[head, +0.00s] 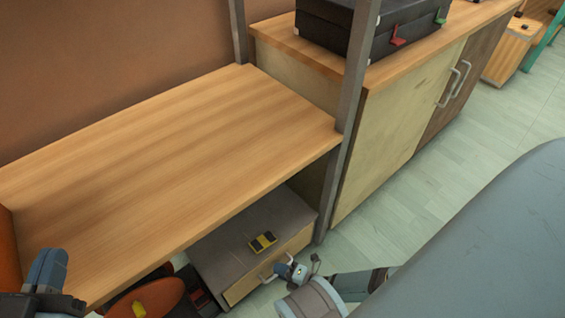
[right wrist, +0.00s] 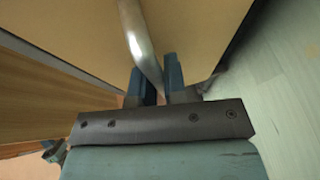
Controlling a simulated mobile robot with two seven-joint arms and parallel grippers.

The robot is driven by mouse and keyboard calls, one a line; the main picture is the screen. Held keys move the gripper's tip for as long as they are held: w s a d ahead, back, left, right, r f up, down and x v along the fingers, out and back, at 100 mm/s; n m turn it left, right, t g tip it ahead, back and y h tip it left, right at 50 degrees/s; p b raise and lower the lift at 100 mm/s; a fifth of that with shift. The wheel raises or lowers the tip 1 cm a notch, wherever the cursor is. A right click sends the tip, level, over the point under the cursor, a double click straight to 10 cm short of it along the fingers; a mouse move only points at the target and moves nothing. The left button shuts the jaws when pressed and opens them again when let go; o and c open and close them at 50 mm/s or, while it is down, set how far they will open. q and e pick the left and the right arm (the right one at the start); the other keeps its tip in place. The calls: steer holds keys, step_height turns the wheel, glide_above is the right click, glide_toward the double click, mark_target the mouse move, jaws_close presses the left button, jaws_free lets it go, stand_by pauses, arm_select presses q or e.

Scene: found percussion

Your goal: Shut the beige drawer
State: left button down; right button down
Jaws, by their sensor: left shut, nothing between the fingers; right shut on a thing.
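The beige drawer (head: 243,287) is in a low grey-topped cabinet under the wooden table in the head view. I cannot make out how far it stands open. Its curved metal handle (head: 268,274) is on the front. My right gripper (head: 294,271) is at this handle. In the right wrist view the handle (right wrist: 138,38) runs down between the two blue fingers (right wrist: 159,82), which are shut on it, with the beige front (right wrist: 200,32) close behind. My left gripper (head: 46,272) is shut and empty by the table's near left edge.
The wooden table top (head: 170,150) is bare. A yellow and black thing (head: 262,241) lies on the grey cabinet top (head: 225,245). An upright metal post (head: 345,130) stands close to the cabinet's right. A black case (head: 365,28) sits on the sideboard. Floor (head: 440,195) to the right is clear.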

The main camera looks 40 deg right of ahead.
arm_select(q)
steer(key=shift+s+d, duration=0.1)
arm_select(e)
steer(key=shift+w+d, duration=0.1)
steer(key=shift+w, duration=0.15)
steer(key=c, duration=1.4)
jaws_free()
steer(key=shift+c, duration=0.2)
arm_select(q)
steer(key=shift+f, duration=0.1)
arm_select(e)
steer(key=shift+r, duration=0.1)
